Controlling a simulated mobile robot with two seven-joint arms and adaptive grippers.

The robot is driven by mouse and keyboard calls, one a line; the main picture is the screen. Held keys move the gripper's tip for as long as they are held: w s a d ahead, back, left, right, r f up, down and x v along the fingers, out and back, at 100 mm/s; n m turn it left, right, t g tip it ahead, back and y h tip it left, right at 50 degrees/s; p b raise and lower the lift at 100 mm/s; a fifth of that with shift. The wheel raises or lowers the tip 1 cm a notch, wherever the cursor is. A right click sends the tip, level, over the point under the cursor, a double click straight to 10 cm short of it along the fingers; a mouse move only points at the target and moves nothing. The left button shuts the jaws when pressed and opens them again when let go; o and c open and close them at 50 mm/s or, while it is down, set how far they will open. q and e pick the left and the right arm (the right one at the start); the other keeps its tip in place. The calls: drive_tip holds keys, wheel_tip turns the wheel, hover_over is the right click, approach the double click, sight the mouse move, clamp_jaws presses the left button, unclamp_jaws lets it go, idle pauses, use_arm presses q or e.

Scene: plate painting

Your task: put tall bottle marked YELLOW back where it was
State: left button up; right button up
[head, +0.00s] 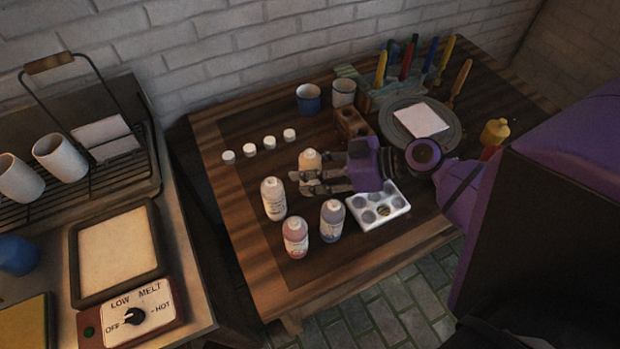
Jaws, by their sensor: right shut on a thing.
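My right gripper (304,182) reaches in from the right over the wooden table and is shut on a pale cream-yellow bottle (310,160). The bottle stands upright, with its top showing above the fingers. Its lower part is hidden by the gripper, and I cannot read a label or tell whether its base touches the table. A white bottle (273,199), a pink-red bottle (295,238) and a grey-blue bottle (332,221) stand nearer the table's front. My left gripper is not in view.
A white palette (366,216) with a yellow-brown well lies right of the bottles. Several white caps (269,143) stand in a row behind.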

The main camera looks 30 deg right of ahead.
sight(310, 181)
drive_tip(key=shift+f, duration=1.6)
drive_tip(key=shift+f, duration=0.15)
drive_tip(key=o, duration=0.3)
drive_tip(key=shift+f, duration=0.1)
drive_tip(key=o, duration=0.5)
drive_tip(key=shift+c, duration=0.2)
